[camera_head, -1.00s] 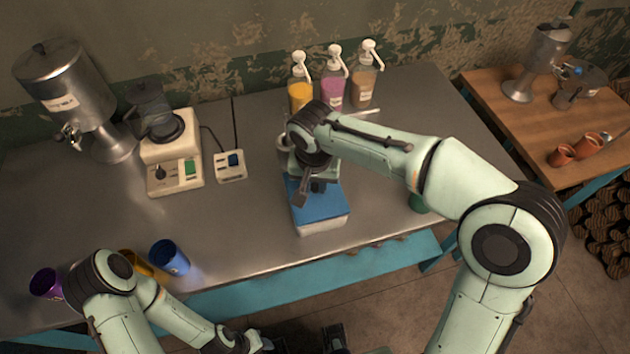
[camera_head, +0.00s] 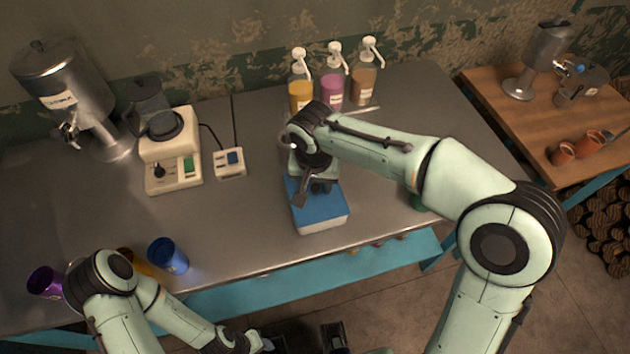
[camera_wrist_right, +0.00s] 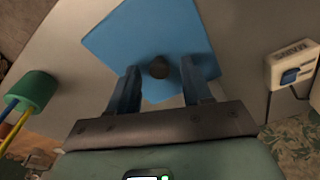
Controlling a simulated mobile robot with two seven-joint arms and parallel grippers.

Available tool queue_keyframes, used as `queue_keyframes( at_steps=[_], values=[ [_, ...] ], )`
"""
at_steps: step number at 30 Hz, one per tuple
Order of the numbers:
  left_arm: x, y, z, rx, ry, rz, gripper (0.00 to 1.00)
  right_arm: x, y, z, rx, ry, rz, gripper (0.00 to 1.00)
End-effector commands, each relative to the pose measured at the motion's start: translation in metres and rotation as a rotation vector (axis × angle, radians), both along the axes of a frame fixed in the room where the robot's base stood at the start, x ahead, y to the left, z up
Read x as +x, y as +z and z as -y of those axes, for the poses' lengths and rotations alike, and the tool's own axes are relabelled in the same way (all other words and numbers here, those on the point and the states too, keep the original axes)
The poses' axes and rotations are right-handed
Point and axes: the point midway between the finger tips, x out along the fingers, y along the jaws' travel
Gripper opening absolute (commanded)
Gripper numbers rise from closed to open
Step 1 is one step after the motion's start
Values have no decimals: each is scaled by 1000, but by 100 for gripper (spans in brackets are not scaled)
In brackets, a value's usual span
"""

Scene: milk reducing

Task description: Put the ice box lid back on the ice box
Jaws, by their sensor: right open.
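The white ice box (camera_head: 322,226) stands near the front edge of the metal table. Its blue lid (camera_head: 325,208) lies on top of it, with no clear gap visible at the front. In the right wrist view the lid (camera_wrist_right: 125,45) shows a dark round knob (camera_wrist_right: 159,68) at its middle. My right gripper (camera_head: 318,188) is right above the lid. In the wrist view its two fingers (camera_wrist_right: 161,88) are spread apart on either side of the knob, not touching it. My left gripper (camera_head: 262,343) is low at the bottom edge, partly cut off, its fingers unclear.
Three pump bottles (camera_head: 333,88) stand behind my right arm. A blender base (camera_head: 172,165) and a switch box (camera_head: 229,162) are to the left. A blue cup (camera_head: 168,256) and a purple cup (camera_head: 45,282) are at the front left. The table between is clear.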

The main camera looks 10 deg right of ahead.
Motion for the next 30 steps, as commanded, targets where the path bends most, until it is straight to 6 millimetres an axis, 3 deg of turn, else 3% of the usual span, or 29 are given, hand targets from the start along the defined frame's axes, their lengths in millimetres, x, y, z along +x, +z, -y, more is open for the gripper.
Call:
queue_keyframes(
  at_steps=[5,18,24,30],
  values=[
    [4,11,0,0,0,6,43,0,24,-1,2,-1,6,50],
    [11,26,0,0,0,12,43,-11,114,-5,1,0,4,50],
    [13,29,0,0,0,15,43,-13,129,-5,0,-1,2,50],
    [13,29,0,0,0,15,43,-14,131,-5,0,0,0,50]
  ],
)
